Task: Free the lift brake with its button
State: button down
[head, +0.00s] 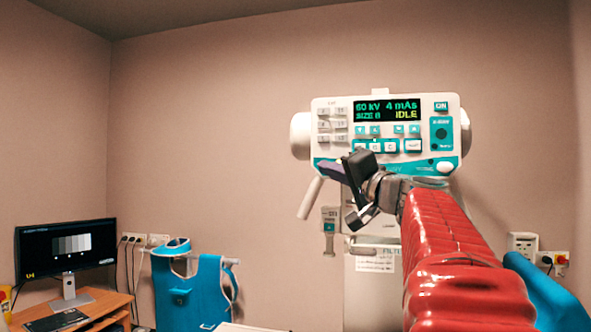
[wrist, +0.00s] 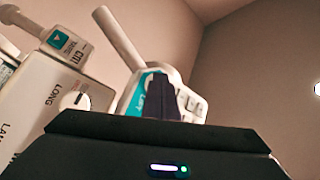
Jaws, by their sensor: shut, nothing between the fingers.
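The X-ray head's control panel (head: 320,125) faces me, with a teal band along its lower edge. Its display (head: 388,110) reads 60 kV, 4 mAs and IDLE. My gripper (head: 332,170) is shut and empty, its dark fingers pointing left at the panel's lower left corner. In the wrist view my gripper (wrist: 163,85) overlaps the panel's teal band (wrist: 140,92), where a partly covered white label seems to read LIFT. The lift brake button cannot be made out and may be hidden behind the fingers. Whether the fingertips touch the panel, I cannot tell.
A white handle (head: 310,198) slants down below the panel's left side. A tape unit (head: 330,220) and a white collimator box with a knob (wrist: 75,100) are close by. A monitor (head: 66,250) on a desk and a blue apron (head: 195,295) stand at left.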

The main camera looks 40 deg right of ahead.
jog(key=shift+s+a, duration=0.45)
jog(key=shift+a, duration=0.15)
jog(key=s+a, duration=0.1)
jog(key=a, duration=0.1)
jog(key=s+a, duration=0.2)
dwell(0.7)
dwell(0.6)
